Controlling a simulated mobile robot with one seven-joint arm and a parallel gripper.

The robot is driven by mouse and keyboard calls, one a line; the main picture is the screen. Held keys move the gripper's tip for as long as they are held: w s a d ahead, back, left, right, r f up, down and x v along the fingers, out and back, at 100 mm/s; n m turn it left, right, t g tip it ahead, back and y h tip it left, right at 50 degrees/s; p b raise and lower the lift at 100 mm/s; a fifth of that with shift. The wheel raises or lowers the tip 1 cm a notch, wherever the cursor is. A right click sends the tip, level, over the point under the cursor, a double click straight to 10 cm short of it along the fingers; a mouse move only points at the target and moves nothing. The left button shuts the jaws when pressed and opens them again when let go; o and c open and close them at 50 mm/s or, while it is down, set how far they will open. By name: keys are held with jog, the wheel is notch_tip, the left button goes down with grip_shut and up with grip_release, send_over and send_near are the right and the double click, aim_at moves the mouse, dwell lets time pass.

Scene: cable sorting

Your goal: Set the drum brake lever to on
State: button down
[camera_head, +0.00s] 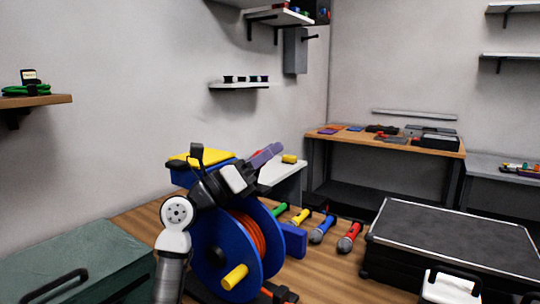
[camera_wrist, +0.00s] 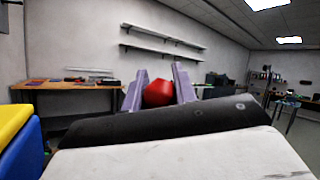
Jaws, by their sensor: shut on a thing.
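The cable drum (camera_head: 205,255) has blue flanges, a wound orange cable (camera_head: 247,236) and a yellow crank handle (camera_head: 235,277). It stands at the front of the wooden bench, partly covered by my arm. My gripper (camera_head: 268,152) is above and behind the drum, its purple fingers pointing up and right. In the wrist view my gripper (camera_wrist: 158,90) is shut on a red knob (camera_wrist: 158,93) between its fingertips. The knob's stem is hidden, so I cannot tell from these views whether it belongs to the brake lever. The lever's position does not show.
A yellow-topped blue box (camera_head: 185,176) is behind my arm, close beside it in the wrist view (camera_wrist: 14,125). Several microphones (camera_head: 322,229) lie right of the drum. A black case (camera_head: 455,240) is at right, a green case (camera_head: 75,265) at left.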

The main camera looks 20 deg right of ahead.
dwell(0.3)
jog(key=c, duration=1.1)
grip_release()
notch_tip(320, 180, up, 20)
